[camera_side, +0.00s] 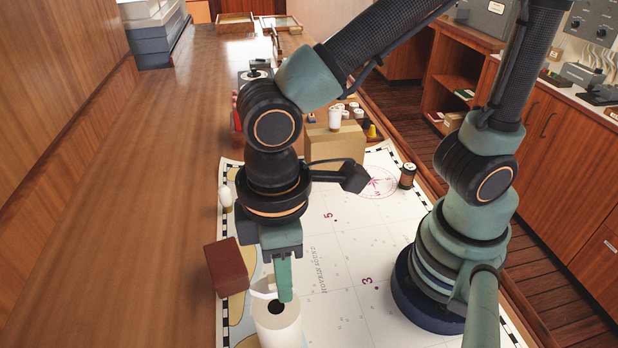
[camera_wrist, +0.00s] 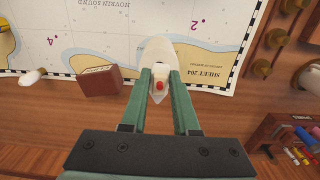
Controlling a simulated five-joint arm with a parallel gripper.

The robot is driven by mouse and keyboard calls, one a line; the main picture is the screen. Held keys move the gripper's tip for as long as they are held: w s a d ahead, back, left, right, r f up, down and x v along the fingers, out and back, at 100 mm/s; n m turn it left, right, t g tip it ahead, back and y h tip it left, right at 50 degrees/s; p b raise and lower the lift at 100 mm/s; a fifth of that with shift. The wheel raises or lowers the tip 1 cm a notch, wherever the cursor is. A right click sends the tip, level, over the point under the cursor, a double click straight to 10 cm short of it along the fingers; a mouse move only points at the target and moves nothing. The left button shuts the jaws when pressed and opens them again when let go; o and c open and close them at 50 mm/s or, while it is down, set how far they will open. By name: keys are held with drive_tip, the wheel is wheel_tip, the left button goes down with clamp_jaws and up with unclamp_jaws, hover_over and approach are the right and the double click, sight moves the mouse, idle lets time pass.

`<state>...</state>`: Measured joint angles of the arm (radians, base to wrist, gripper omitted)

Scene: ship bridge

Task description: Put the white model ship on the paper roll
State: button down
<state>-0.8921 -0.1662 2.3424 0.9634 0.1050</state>
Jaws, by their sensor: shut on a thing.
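My gripper (camera_side: 283,283) points down near the front of the chart, just above the paper roll. In the side view, only a white piece of the ship (camera_side: 262,288) shows, left of the finger. The paper roll (camera_side: 279,333) stands upright directly below, a white cylinder with a dark hole in its top. I cannot tell whether ship and roll touch.
A red-brown box (camera_side: 226,267) stands close on the left, also in the wrist view (camera_wrist: 100,81). A white bulb-like object (camera_side: 226,195) is farther back. A cardboard box (camera_side: 336,147) and a dark jar (camera_side: 407,176) stand beyond. The chart's middle (camera_side: 340,240) is mostly clear.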

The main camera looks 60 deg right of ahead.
sight(286, 305)
drive_tip(key=shift+f, duration=2.1)
drive_tip(key=shift+f, duration=0.2)
drive_tip(key=c, duration=0.7)
unclamp_jaws()
drive_tip(key=shift+o, duration=0.2)
drive_tip(key=shift+r, duration=0.1)
